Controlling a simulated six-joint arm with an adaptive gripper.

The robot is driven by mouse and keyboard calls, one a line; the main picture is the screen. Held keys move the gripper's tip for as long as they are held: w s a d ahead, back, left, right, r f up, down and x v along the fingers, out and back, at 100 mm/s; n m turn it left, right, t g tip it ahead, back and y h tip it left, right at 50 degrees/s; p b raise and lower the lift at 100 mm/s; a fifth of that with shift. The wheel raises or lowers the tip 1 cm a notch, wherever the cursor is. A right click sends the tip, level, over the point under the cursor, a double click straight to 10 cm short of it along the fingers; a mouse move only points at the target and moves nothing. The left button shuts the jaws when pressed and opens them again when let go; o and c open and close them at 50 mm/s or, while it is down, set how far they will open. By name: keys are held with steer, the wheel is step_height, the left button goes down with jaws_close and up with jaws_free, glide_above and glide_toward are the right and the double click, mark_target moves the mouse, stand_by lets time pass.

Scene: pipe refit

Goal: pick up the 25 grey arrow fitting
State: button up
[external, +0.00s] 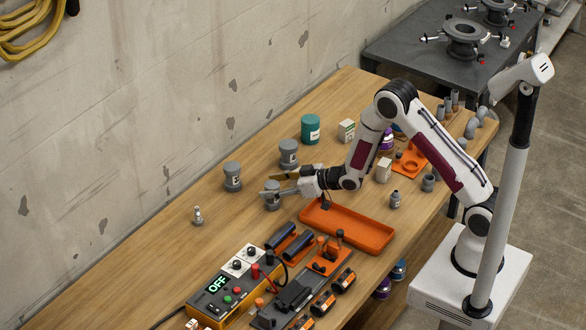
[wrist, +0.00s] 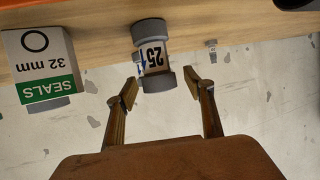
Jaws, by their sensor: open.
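The 25 grey arrow fitting (wrist: 155,79) shows in the wrist view as an upside-down grey-ended piece with a white label reading 25 and part of a blue mark. It lies between and just beyond the two fingertips of my gripper (wrist: 162,88), which is open and empty. In the external view my gripper (external: 280,184) reaches level to the left over the bench, with its fingers around or beside a grey fitting (external: 272,203) standing upright. The near finger hides part of that fitting. I cannot tell whether a finger touches it.
Two more grey fittings stand nearby, one to the left (external: 233,178) and one behind (external: 289,153). A teal can (external: 311,129) is further back. An orange tray (external: 346,228) lies below my forearm. The wrist view shows a 32 mm seals box (wrist: 42,62) at left.

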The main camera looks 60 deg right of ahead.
steer(key=shift+c, duration=0.4)
steer(key=c, duration=1.2)
steer(key=shift+r, duration=0.1)
steer(key=shift+r, duration=4.9)
